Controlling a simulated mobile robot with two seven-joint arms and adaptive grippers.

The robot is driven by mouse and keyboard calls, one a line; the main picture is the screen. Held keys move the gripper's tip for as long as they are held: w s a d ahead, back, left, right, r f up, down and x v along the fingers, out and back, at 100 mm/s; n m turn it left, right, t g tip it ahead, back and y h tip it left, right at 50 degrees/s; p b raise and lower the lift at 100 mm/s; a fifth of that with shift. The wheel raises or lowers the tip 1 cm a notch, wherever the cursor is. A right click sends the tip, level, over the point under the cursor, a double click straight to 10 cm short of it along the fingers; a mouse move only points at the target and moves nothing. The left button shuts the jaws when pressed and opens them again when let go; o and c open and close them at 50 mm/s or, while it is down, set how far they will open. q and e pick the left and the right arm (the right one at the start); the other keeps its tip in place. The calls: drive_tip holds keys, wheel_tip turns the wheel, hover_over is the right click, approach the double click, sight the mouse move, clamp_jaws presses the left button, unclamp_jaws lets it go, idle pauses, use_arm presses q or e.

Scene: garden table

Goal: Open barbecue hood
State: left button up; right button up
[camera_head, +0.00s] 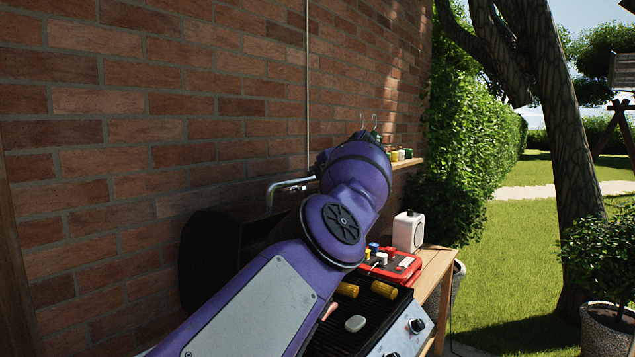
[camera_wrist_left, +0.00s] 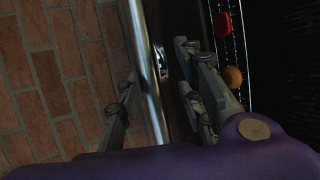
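The barbecue hood (camera_head: 212,252) is a black shape raised beside the brick wall, left of my arm. The grill plate (camera_head: 338,338) in front of it is uncovered. The hood's silver handle (camera_head: 288,184) sticks out at its top. My left gripper (camera_head: 321,165) is at the handle's right end, mostly hidden behind my purple wrist. In the left wrist view, the silver handle bar (camera_wrist_left: 146,70) runs between the spread fingers of the left gripper (camera_wrist_left: 160,105). I see gaps beside the bar; contact is unclear. My right gripper is not in view.
Corn (camera_head: 384,289) and a pale piece of food (camera_head: 355,323) lie on the grill. A red case (camera_head: 396,268) and white box (camera_head: 408,231) stand on the wooden table (camera_head: 434,267) behind. A wall shelf (camera_head: 408,163) holds small jars. The brick wall (camera_head: 130,130) is close on the left.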

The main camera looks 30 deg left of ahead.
use_arm(q)
drive_tip(key=shift+d+f, duration=0.1)
drive_tip(key=shift+f, duration=0.05)
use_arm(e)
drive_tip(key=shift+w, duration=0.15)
use_arm(q)
drive_tip(key=shift+d+r, duration=0.3)
drive_tip(key=shift+d, duration=0.35)
drive_tip(key=v, duration=1)
drive_tip(key=shift+s+r, duration=0.25)
drive_tip(key=shift+s, duration=0.25)
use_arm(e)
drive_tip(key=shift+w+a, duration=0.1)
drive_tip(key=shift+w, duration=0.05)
use_arm(q)
drive_tip(key=shift+f, duration=0.1)
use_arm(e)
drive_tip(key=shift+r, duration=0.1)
